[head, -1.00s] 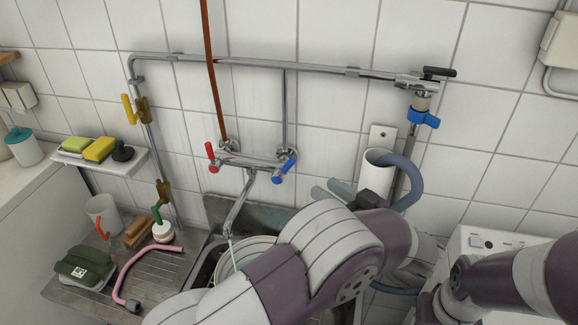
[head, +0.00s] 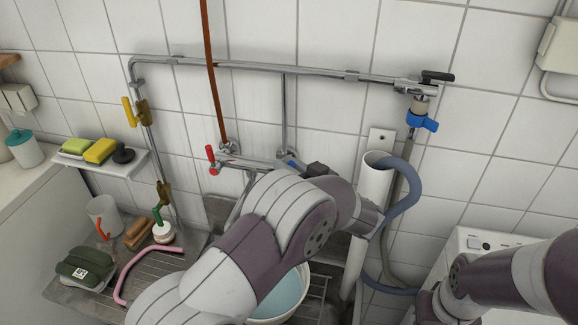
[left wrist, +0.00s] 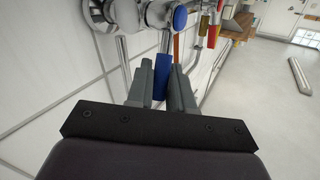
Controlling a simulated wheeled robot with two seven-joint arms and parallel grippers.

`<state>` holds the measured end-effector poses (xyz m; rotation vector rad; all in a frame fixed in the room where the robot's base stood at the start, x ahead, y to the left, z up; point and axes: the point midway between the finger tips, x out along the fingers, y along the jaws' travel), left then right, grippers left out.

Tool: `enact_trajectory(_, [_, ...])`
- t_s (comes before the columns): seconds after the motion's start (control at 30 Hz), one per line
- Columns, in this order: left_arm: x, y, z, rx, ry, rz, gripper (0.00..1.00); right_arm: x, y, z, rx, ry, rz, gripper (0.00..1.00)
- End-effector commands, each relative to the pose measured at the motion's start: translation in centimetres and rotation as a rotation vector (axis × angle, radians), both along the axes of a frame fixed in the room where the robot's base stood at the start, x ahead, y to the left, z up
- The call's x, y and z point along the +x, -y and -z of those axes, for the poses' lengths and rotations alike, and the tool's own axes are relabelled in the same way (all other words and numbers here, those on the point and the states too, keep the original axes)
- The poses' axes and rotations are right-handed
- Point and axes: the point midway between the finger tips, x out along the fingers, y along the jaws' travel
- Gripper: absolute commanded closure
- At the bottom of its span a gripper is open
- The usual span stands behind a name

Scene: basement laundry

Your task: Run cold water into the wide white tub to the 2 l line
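The wall mixer tap has a red lever (head: 211,159) on the left and a blue lever (head: 291,163) on the right. My left gripper (head: 303,166) is at the blue lever. In the left wrist view its two fingers (left wrist: 163,82) lie on either side of the blue lever (left wrist: 161,88) and appear shut on it. The wide white tub (head: 303,284) stands in the sink under my left arm, with pale blue water (head: 283,296) in it. My arm hides much of the tub, the spout's end and any stream; no level line can be read.
A grey hose (head: 405,195) hangs in a white standpipe (head: 374,187) right of the tap. A blue valve (head: 423,121) is above it. A pink hose (head: 140,262), green-grey packet (head: 85,266) and mug (head: 102,214) are on the drainboard. A sponge shelf (head: 112,165) is left.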

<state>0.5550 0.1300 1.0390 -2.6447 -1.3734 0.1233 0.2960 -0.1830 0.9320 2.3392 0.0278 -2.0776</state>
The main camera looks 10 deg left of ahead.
Motion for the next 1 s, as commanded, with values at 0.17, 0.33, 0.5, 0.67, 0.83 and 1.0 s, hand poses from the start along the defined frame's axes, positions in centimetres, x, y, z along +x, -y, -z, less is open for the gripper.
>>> enact_trajectory(0.17, [0.0,0.0,-0.1,-0.004,0.000,-0.001,1.00,0.0,0.0,-0.2,0.000,0.000,0.000,0.57])
enact_trajectory(0.33, [0.0,-0.9,-1.6,-0.133,-0.007,-0.001,1.00,0.0,0.0,-3.6,0.000,0.000,0.000,0.57])
enact_trajectory(0.5, [0.0,-1.6,-1.2,-0.262,-0.012,-0.001,1.00,0.0,0.0,-5.5,0.000,0.001,0.000,0.57])
enact_trajectory(0.67, [0.0,-1.7,-0.6,-0.286,-0.009,-0.002,1.00,0.0,0.0,-5.3,0.000,0.000,0.000,0.57])
enact_trajectory(0.83, [0.0,-1.7,-0.6,-0.286,-0.009,-0.001,1.00,0.0,0.0,-5.3,0.000,0.000,0.000,0.57])
enact_trajectory(1.0, [0.0,-1.6,-0.6,-0.285,-0.010,-0.001,0.58,0.0,0.0,-5.3,0.000,0.000,0.000,0.57])
